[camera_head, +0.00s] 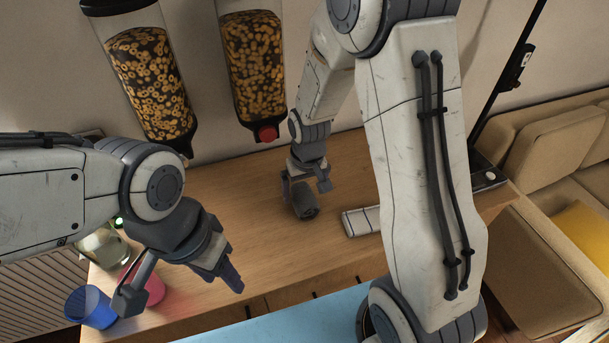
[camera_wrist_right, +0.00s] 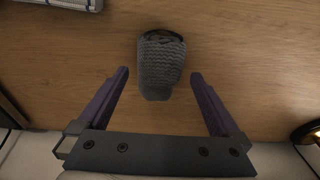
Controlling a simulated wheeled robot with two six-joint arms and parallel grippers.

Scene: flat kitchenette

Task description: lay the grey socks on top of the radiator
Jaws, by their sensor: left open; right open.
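The grey socks (camera_wrist_right: 160,66) lie as a knitted bundle on the wooden counter, in the upper middle of the right wrist view. My right gripper (camera_wrist_right: 160,92) is open, with its fingers on either side and short of the bundle's far end. In the head view my right gripper (camera_head: 307,186) is over the counter, and the dark grey bundle (camera_head: 304,206) shows at its fingers. My left gripper (camera_head: 182,284) is open and empty near the counter's front left. A pale ribbed panel (camera_head: 35,294) at the lower left looks like the radiator; its top is mostly hidden by my left arm.
A blue cup (camera_head: 90,307), a pink cup (camera_head: 153,287) and a clear glass (camera_head: 103,247) stand near my left gripper. A striped white cloth (camera_head: 361,221) lies right of the socks. Two cereal dispensers (camera_head: 150,85) hang behind. The middle of the counter (camera_head: 240,225) is clear.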

